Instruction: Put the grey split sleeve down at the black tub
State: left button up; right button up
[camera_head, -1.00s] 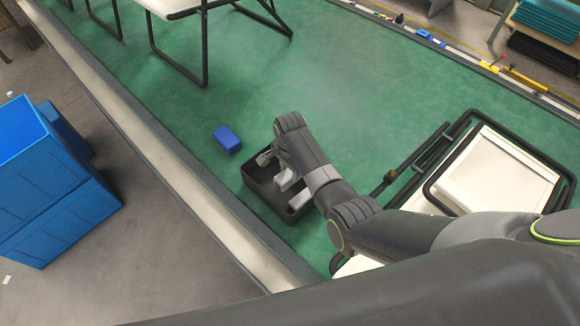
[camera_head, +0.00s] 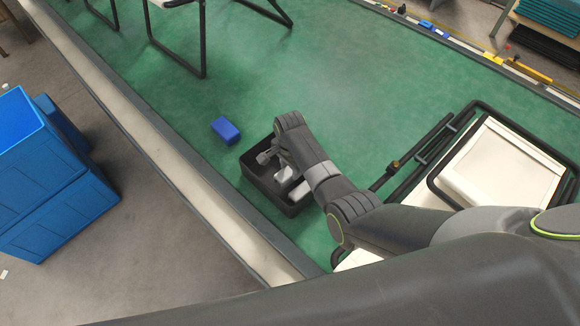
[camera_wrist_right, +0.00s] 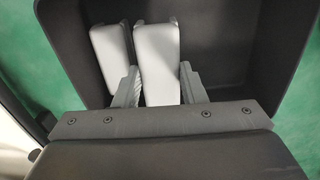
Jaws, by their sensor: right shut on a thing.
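The black tub (camera_head: 256,184) stands on the green floor in the middle of the head view, close to the pale border strip. My right gripper (camera_head: 277,163) reaches down into it. In the right wrist view my right gripper (camera_wrist_right: 158,72) is shut on a grey split sleeve (camera_wrist_right: 157,52), which lies between its two fingers inside the tub (camera_wrist_right: 284,40). A second, similar grey sleeve (camera_wrist_right: 112,52) lies just left of it in the tub. I cannot tell whether the held sleeve touches the tub's floor. My left gripper is not in view.
A blue block (camera_head: 225,130) lies on the floor beyond the tub's left corner. A white folded lounger with black tubes (camera_head: 500,165) lies to the right. Blue crates (camera_head: 50,190) stand at left.

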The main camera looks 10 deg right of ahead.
jog(key=o, duration=1.4)
jog(key=shift+c, duration=0.2)
jog(key=shift+r, duration=0.6)
notch_tip(320, 180, up, 16)
jog(key=shift+p, duration=0.3)
